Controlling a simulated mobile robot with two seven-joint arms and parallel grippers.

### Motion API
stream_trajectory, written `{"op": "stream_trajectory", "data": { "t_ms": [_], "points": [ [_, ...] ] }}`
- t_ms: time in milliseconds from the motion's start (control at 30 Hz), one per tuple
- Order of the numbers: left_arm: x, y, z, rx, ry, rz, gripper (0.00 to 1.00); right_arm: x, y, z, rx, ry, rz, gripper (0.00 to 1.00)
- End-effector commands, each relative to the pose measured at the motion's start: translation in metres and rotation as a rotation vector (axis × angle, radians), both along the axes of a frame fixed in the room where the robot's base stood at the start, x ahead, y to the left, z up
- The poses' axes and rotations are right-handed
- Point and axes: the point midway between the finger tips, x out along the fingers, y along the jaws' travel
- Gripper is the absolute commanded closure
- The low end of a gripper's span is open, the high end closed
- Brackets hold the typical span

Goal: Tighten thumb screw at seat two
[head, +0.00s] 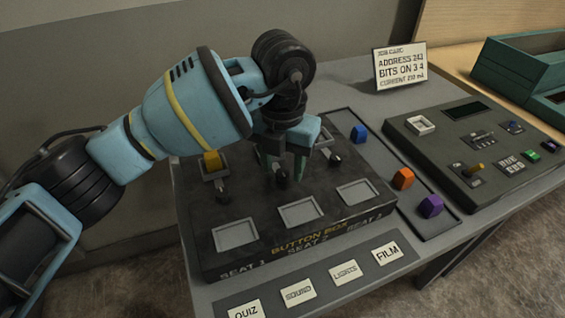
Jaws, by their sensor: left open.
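The dark button box (335,205) lies on the grey bench, with seats 1, 2 and 3 lettered along its front edge. The seat two thumb screw (281,181) is a small dark knob behind the middle square recess. My left gripper (284,165) is open and points down over the back middle of the box, at this screw. Its fingers hide the area just behind the screw, and I cannot tell whether they touch it. The seat one screw (222,190) and the seat three screw (334,158) stand to either side. My right gripper is out of view.
Blue (359,133), orange (403,178) and purple (430,206) buttons lie in a tray to the right. Beyond are a console (445,130), a job card (400,69) and a green crate (515,70). Label plates (299,291) lie in front.

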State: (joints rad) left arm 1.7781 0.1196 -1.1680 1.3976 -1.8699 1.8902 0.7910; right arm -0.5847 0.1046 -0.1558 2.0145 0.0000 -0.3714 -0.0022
Motion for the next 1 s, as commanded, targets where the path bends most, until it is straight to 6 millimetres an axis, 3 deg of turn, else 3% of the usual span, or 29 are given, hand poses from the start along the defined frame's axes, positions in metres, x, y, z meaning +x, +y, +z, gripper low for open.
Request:
{"op": "stream_trajectory", "data": {
  "t_ms": [300, 667, 1000],
  "points": [
    [0.0002, 0.0001, -0.0031, 0.001, -0.001, 0.0, 0.55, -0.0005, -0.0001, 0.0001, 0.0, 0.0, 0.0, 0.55],
    [0.0002, 0.0001, -0.0029, 0.001, -0.001, 0.0, 1.0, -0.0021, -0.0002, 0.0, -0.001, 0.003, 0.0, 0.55],
    [0.0002, 0.0005, -0.0026, 0.001, 0.0, -0.054, 1.0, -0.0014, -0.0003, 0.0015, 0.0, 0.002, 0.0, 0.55]
  ]
}}
